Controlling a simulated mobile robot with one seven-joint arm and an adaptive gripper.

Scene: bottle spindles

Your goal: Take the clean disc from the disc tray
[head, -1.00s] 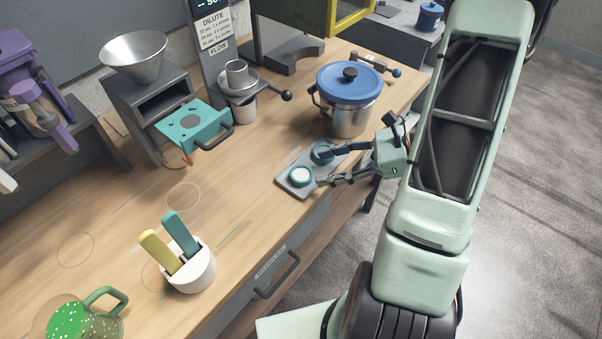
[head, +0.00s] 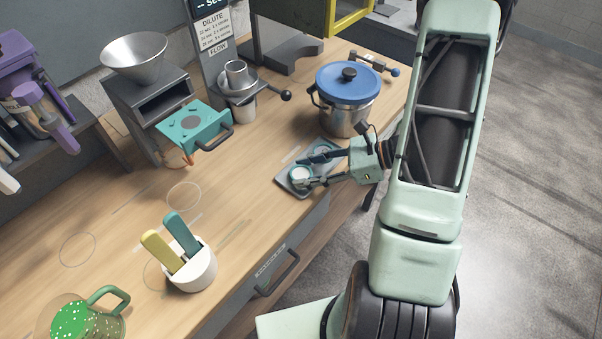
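The disc tray (head: 285,185) is a small grey tray at the front edge of the wooden counter. A pale disc with a teal rim (head: 299,174) sits at its near left end, likely the clean one. A second, darker round disc (head: 321,150) lies at the far end, partly hidden behind my upper finger. My gripper (head: 302,172) reaches in from the right over the tray. Its fingers are apart, with one tip on each side of the pale disc. I cannot tell whether they touch it.
A steel pot with a blue lid (head: 347,84) stands just behind the tray. A white cup with yellow and teal handles (head: 192,270) stands front left, near a green-dotted jug (head: 75,318). The counter between cup and tray is clear.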

